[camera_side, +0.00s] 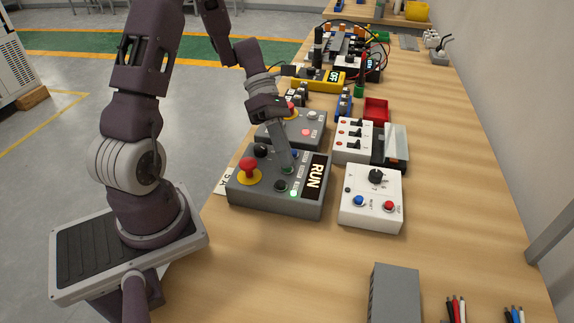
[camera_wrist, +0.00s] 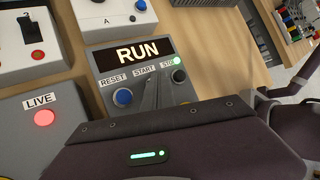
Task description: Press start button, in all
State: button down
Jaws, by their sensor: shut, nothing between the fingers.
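A grey control box (camera_side: 270,205) stands at the table's near edge with a red mushroom button on a yellow ring (camera_side: 249,170). Its black display reads RUN (camera_side: 314,180) and (camera_wrist: 137,55), and a green lamp is lit (camera_side: 293,193) and (camera_wrist: 178,76). In the wrist view the box has a blue RESET button (camera_wrist: 123,97) and a START label (camera_wrist: 144,70). My gripper (camera_side: 287,169) is shut and empty, its fingertips (camera_wrist: 151,88) down at the panel just below the START label. They hide the start button, so I cannot tell whether they touch it.
Behind stands a second grey box with a lit red LIVE lamp (camera_side: 305,132) and (camera_wrist: 43,118). A white box with a black knob (camera_side: 372,205) and a white switch box (camera_side: 352,140) stand to the right. A grey block (camera_side: 394,295) lies in front.

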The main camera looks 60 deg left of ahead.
jog(key=shift+r, duration=0.9)
notch_tip(320, 180, up, 5)
jog(key=shift+r, duration=0.1)
dwell(0.7)
jog(key=s+d+r+m+t+y, duration=0.3)
jog(key=s+m, duration=0.4)
jog(key=m, duration=0.6)
jog(key=s+d+r+m+t+y, duration=0.3)
jog(key=s+r+m+y, duration=0.3)
jog(key=m, duration=0.7)
jog(key=shift+s+d+r, duration=0.2)
jog(key=shift+s+d, duration=0.15)
jog(key=shift+d, duration=0.35)
